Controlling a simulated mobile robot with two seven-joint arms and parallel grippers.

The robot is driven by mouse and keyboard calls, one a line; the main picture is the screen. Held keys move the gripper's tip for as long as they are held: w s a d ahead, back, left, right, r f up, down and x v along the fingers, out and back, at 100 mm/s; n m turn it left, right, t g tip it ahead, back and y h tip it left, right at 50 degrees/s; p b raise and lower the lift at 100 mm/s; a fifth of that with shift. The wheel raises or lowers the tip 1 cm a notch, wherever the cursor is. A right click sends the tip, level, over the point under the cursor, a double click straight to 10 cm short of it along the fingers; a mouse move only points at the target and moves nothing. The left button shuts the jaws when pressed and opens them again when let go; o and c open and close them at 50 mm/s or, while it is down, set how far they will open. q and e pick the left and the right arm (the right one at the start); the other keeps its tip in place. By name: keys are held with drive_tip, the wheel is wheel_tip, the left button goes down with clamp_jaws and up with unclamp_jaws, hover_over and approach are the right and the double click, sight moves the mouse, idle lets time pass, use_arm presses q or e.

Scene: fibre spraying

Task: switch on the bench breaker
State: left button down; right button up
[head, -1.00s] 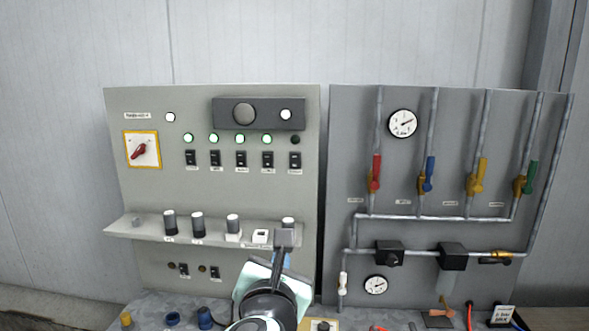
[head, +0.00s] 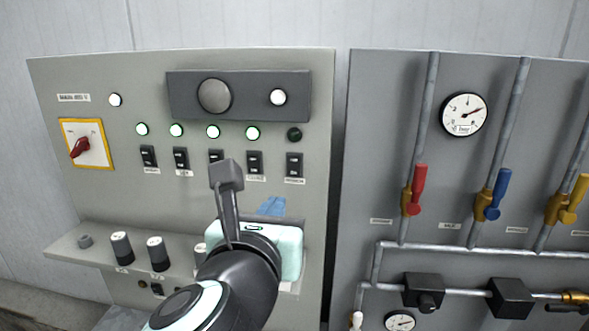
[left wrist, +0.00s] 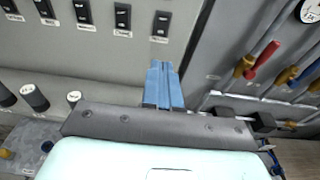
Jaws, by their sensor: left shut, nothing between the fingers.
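A row of black rocker breakers sits on the grey control panel (head: 110,200). The rightmost breaker (head: 294,165) has a dark lamp (head: 294,134) above it; the lamps above the others glow green. The labels are too blurred to read surely. My left gripper (head: 272,206) is shut and empty, its blue fingers below and slightly left of the rightmost breaker. In the left wrist view the fingertips (left wrist: 161,66) point up toward that breaker (left wrist: 161,24), with a gap between them. My wrist part covers some of the third breaker (head: 216,156). My right gripper is not in view.
A sloped shelf with knobs (head: 122,248) juts out below the breakers. A red rotary switch (head: 80,147) is at left and a dark box with a round knob (head: 214,96) above. A pipe panel with valves (head: 415,190) stands at right.

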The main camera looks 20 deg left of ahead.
sight(293, 174)
use_arm(q)
drive_tip(key=shift+s+d, duration=0.1)
drive_tip(key=shift+s, duration=0.15)
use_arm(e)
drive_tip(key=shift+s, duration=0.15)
use_arm(q)
drive_tip(key=shift+w, duration=0.1)
drive_tip(key=p+x, duration=0.2)
drive_tip(key=x, duration=1.1)
drive_tip(key=shift+r+p, duration=0.15)
drive_tip(key=shift+p, duration=0.25)
drive_tip(key=shift+w, duration=0.6)
drive_tip(key=shift+f, duration=0.2)
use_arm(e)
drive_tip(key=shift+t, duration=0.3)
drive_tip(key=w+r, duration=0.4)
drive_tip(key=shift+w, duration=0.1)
use_arm(q)
drive_tip(key=shift+s, duration=0.1)
